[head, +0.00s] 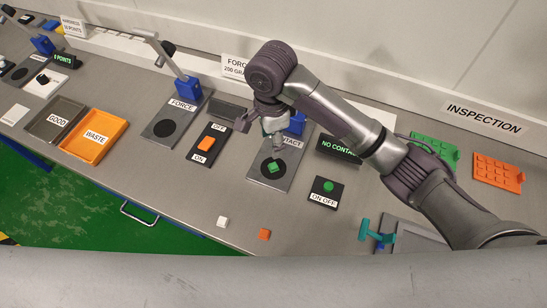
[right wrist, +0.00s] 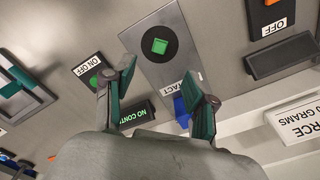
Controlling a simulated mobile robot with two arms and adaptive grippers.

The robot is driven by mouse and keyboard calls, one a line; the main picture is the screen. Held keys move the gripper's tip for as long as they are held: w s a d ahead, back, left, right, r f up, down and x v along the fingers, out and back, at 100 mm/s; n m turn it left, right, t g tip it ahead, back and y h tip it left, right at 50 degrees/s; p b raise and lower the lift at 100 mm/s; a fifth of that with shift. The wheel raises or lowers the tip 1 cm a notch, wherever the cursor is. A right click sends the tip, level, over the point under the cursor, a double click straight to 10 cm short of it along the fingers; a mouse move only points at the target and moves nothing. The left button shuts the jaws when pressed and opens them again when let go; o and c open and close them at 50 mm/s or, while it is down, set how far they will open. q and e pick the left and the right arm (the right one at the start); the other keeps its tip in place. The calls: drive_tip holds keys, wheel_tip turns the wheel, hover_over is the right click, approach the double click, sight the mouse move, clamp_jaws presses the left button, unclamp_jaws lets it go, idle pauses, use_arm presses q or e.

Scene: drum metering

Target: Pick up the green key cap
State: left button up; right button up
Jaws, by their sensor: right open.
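The green key cap (head: 275,167) sits on the black round pad of the grey contact plate (head: 262,183). In the right wrist view the key cap (right wrist: 159,46) lies on that black circle, ahead of the fingertips. My right gripper (head: 270,138) is above the contact plate, close behind the key cap in the head view. Its two fingers (right wrist: 168,82) are spread apart in the right wrist view with nothing between them. The key cap is clear of both fingers. My left gripper is not in view.
A blue stand (head: 297,122) rises behind the contact plate. A green button box (head: 325,191) and a NO CONTACT display (head: 338,149) are to the right. The force plate (head: 168,131) is left. A white cap (head: 222,221) and an orange cap (head: 264,234) lie near the front edge.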

hover_over(273, 165)
drive_tip(key=f, duration=0.5)
drive_tip(key=shift+s+p, duration=0.2)
drive_tip(key=shift+p, duration=0.15)
wheel_tip(273, 165, down, 3)
drive_tip(key=shift+w+r+p, duration=0.1)
drive_tip(key=shift+w+p, duration=0.05)
drive_tip(key=shift+p, duration=0.4)
wheel_tip(273, 165, down, 3)
drive_tip(key=shift+d+r, duration=0.1)
drive_tip(key=shift+r, duration=0.1)
drive_tip(key=shift+f, duration=0.4)
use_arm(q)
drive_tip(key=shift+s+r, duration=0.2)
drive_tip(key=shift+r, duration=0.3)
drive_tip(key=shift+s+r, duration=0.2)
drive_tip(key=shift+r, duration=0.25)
use_arm(e)
drive_tip(key=c, duration=0.9)
